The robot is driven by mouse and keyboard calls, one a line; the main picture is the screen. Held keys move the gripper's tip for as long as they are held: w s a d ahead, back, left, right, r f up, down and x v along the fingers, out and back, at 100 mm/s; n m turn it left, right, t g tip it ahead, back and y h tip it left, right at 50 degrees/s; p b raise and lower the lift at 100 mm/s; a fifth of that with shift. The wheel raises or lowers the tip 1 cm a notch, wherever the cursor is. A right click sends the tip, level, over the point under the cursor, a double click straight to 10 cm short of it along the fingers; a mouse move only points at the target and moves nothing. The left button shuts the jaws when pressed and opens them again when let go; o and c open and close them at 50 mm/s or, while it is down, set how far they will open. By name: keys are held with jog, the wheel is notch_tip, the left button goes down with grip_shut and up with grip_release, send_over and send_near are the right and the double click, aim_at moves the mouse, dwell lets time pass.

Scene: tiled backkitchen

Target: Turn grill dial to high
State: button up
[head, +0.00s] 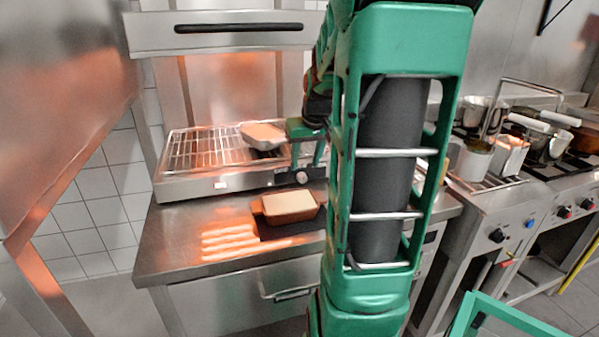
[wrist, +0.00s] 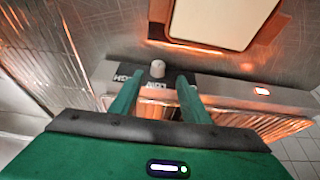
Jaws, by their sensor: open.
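The grill (head: 190,188) stands on a steel counter, with a wire grate on top and a steel front panel. A round pale dial (head: 302,176) sits on that panel, and it also shows in the wrist view (wrist: 158,69) between my fingertips. I cannot tell which way the dial points. My gripper (head: 307,160) is open just above and in front of the dial, its fingers (wrist: 160,79) on either side, with no clear contact.
A beige-topped dish (head: 290,202) sits on a dark mat on the counter in front of the grill. A similar dish (head: 262,132) rests on the grate. A hood (head: 220,40) hangs above. Stoves with knobs and pots (head: 477,155) stand at the right.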

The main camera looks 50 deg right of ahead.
jog(key=shift+v, duration=1.95)
jog(key=shift+a, duration=0.1)
